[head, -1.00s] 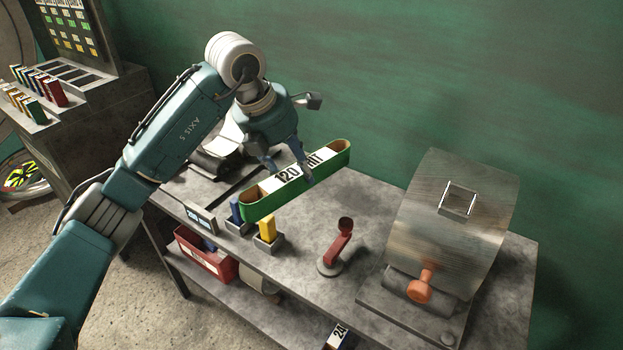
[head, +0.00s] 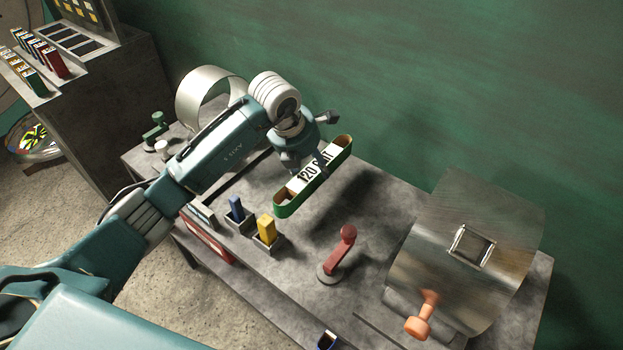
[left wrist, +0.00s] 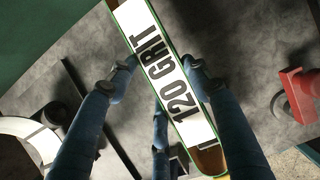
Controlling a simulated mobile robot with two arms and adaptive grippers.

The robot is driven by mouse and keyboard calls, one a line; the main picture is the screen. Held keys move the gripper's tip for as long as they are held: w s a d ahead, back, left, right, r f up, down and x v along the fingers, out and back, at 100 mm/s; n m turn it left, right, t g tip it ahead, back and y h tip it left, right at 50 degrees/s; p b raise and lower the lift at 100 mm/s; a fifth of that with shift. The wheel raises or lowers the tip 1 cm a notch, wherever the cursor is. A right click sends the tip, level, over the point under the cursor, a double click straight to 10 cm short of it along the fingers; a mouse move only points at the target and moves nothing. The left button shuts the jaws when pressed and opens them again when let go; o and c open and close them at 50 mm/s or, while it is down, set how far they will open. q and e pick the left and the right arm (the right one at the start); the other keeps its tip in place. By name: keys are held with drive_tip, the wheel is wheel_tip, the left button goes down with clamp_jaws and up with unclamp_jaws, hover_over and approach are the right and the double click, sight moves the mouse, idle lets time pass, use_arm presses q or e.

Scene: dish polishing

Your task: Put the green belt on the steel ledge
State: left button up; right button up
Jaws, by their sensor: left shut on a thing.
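The green belt (head: 284,210) is a long flat loop with a white "120 GRIT" label. My left gripper (head: 318,166) is shut on it near its middle and holds it above the grey bench, tilted in the picture with its far end to the upper right. In the left wrist view the labelled belt (left wrist: 172,85) runs between the fingers of my left gripper (left wrist: 160,72). I cannot tell for certain which surface is the steel ledge; a grey stepped cabinet (head: 88,88) stands at the upper left. My right gripper is not in view.
On the bench (head: 290,260) stand a blue block (head: 236,208) and a yellow block (head: 267,228) in holders, a red lever (head: 345,250), and a curved metal hood (head: 470,215) with an orange knob (head: 422,318). A steel ring (head: 190,95) stands behind my arm. Several coloured blocks sit on the cabinet.

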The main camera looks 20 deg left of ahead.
use_arm(q)
drive_tip(key=shift+f+p, duration=0.4)
drive_tip(key=shift+f, duration=2.7)
drive_tip(key=shift+f, duration=0.2)
drive_tip(key=o, duration=1.3)
drive_tip(key=shift+r, duration=0.15)
